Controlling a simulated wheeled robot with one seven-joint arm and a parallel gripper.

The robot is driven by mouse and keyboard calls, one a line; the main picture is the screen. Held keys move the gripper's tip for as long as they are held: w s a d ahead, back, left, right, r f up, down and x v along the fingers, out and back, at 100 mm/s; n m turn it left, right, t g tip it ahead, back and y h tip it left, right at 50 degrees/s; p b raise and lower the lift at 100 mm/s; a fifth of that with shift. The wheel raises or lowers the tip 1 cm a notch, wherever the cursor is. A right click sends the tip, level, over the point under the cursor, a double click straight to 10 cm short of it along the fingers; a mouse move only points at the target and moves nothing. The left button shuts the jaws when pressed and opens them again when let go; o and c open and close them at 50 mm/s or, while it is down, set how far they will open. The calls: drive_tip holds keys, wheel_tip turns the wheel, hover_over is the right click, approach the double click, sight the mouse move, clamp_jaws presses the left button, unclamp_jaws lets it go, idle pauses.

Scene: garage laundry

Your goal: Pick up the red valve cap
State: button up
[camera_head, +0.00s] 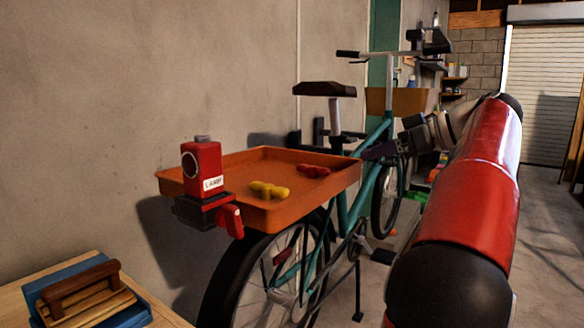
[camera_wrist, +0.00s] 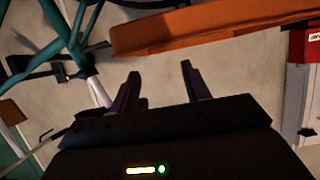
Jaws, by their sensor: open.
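A small red piece, likely the red valve cap (camera_head: 313,171), lies on the floor of the orange tray (camera_head: 262,160), toward its right side. My gripper (camera_head: 372,152) is just beyond the tray's right edge, apart from the red piece. In the wrist view my gripper (camera_wrist: 158,70) shows two dark fingers, open with nothing between them. The orange tray's outer side (camera_wrist: 220,22) crosses the top of that view, and the red piece is not visible there.
A yellow piece (camera_head: 269,190) lies in the tray near the red one. A red lamp (camera_head: 203,165) stands at the tray's left corner. A teal bicycle (camera_head: 346,205) stands under and behind the tray. A wooden-handled brush (camera_head: 85,290) sits on a table at lower left.

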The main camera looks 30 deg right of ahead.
approach(320, 167)
drive_tip(key=x, duration=0.2)
drive_tip(key=shift+w+f, duration=0.1)
drive_tip(key=shift+w, duration=0.25)
drive_tip(key=shift+a+x, duration=0.15)
drive_tip(key=shift+x, duration=1.2)
drive_tip(key=shift+a+x, duration=0.15)
drive_tip(key=shift+x, duration=1.25)
drive_tip(key=shift+s+f, duration=0.15)
drive_tip(key=shift+s, duration=0.05)
clamp_jaws()
